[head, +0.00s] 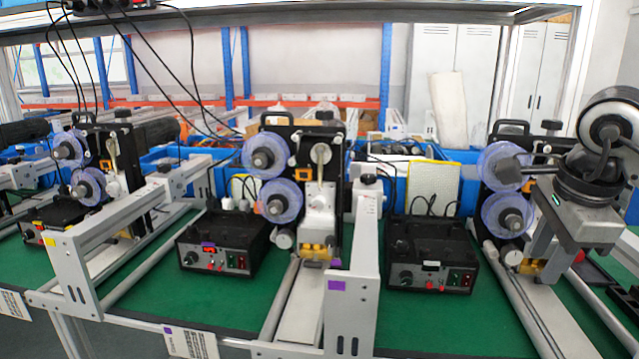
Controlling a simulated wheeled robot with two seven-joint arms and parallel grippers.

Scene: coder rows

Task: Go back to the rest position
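My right gripper (546,262) hangs at the right side of the head view, fingers pointing down, in front of the right coder machine (507,190). It is above the rails of that machine, and no held object can be made out. The gap between its fingers is not clear. My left gripper is not in view. The middle coder machine (328,165) has two clear purple-edged reels (268,158). The left coder machine (88,168) has similar reels.
A green table (423,328) carries the machines. Black control boxes (222,243) stand between them, another at the right (432,254). Grey metal rails and end plates (352,300) reach toward the front edge. Blue bins (466,190) stand behind. An overhead beam (300,18) crosses the top.

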